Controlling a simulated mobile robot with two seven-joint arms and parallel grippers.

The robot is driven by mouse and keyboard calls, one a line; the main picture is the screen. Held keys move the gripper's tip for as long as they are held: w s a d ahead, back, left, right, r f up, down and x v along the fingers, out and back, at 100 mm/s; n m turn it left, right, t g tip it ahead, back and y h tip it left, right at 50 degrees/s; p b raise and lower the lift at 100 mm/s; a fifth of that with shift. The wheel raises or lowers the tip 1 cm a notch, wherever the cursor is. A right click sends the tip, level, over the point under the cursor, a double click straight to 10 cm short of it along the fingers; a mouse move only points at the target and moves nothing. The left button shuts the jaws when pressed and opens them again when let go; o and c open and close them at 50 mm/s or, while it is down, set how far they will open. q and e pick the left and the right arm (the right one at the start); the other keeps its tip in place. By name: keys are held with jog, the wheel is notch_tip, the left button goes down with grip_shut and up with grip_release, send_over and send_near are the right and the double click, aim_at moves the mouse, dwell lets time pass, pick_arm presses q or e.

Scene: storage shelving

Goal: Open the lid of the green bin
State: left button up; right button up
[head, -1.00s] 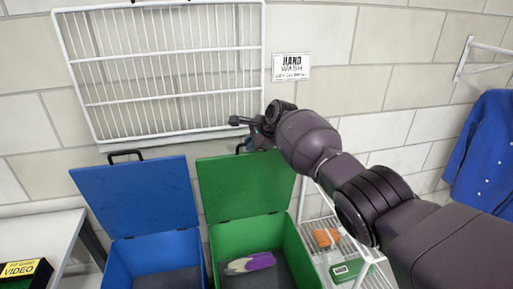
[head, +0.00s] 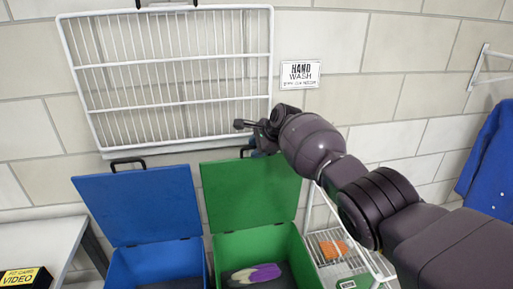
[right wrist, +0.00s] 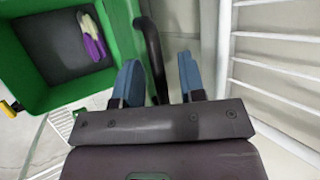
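The green bin (head: 262,243) stands with its lid (head: 250,190) raised, leaning back near the wall. A purple-and-white item (head: 254,273) lies inside; it also shows in the right wrist view (right wrist: 91,37). My right gripper (head: 262,147) is at the top edge of the lid. In the right wrist view my right gripper (right wrist: 158,75) has its two blue fingers apart, with the black lid handle (right wrist: 153,50) between them, nearer the left finger. The handle is mostly hidden in the head view. My left gripper is not in view.
A blue bin (head: 160,262) with its lid (head: 140,205) up stands left of the green bin. A white wire rack (head: 175,75) hangs on the wall behind. A wire shelf (head: 325,245) with an orange item stands right. A white table (head: 45,240) is at left.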

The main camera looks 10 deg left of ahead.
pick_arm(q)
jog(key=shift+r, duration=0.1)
pick_arm(e)
jog(key=shift+s+d+r+p, duration=0.15)
jog(key=shift+d+r+p, duration=0.05)
jog(key=shift+r+p, duration=0.3)
pick_arm(q)
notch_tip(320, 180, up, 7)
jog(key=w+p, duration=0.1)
jog(key=p, duration=0.4)
pick_arm(e)
jog(key=v, duration=0.9)
jog(key=shift+s+d+r, duration=0.2)
jog(key=shift+d, duration=0.05)
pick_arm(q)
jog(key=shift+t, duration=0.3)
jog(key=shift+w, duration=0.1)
